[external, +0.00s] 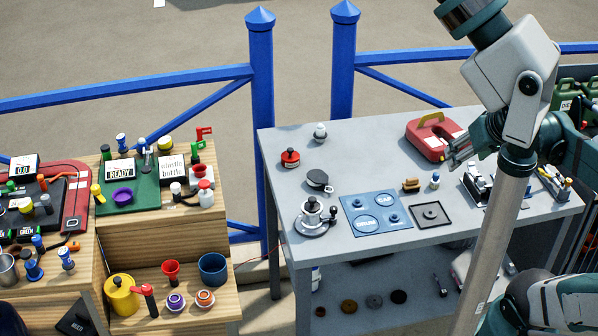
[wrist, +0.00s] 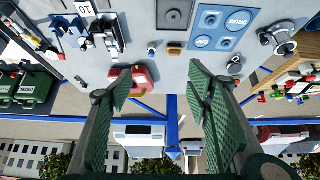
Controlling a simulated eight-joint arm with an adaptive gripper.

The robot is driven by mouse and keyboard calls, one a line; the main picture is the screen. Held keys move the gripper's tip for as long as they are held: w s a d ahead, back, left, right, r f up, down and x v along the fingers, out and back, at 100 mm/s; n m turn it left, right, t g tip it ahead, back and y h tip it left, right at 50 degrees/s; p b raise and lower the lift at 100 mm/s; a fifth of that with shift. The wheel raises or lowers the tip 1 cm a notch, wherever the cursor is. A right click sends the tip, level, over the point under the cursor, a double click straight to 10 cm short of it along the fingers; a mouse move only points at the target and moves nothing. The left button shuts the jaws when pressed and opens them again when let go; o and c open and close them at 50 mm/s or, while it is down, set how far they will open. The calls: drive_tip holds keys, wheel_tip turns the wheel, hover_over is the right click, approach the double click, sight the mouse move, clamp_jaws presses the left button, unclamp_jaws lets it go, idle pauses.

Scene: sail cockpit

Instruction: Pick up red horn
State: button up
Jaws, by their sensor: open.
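My gripper (external: 458,150) is open and empty over the right part of the grey table. In the wrist view its green-padded fingers (wrist: 160,76) stand wide apart. A red flared, cup-like piece (external: 171,270) stands on the lower wooden shelf at the left, far from my gripper. I cannot tell for sure which of these is the red horn. A red canister (external: 428,140) with a yellow handle is beside my gripper; it also shows in the wrist view (wrist: 137,80).
The grey table (external: 362,150) holds a red knob-like piece (external: 290,158), a blue panel (external: 375,212) and a black square tray (external: 431,215). The wooden stand (external: 160,238) at left is crowded with small items. Blue railing posts (external: 262,90) rise behind the table.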

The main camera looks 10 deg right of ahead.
drive_tip(key=w+a+r+n+g+y, duration=0.1)
drive_tip(key=w+a+r+n, duration=0.1)
drive_tip(key=w+a+r, duration=0.5)
drive_tip(key=w+a+r+n+g, duration=0.1)
drive_tip(key=w+a+n, duration=0.3)
drive_tip(key=a, duration=0.7)
drive_tip(key=w+a+r+n+g+y, duration=0.15)
drive_tip(key=w+a+r, duration=0.25)
drive_tip(key=w+a, duration=0.4)
drive_tip(key=n+g+h+p, duration=0.1)
drive_tip(key=n+g+h, duration=0.25)
drive_tip(key=n, duration=0.55)
hover_over(170, 267)
drive_tip(key=shift+y, duration=0.5)
wheel_tip(170, 267, down, 42)
drive_tip(key=shift+f, duration=0.4)
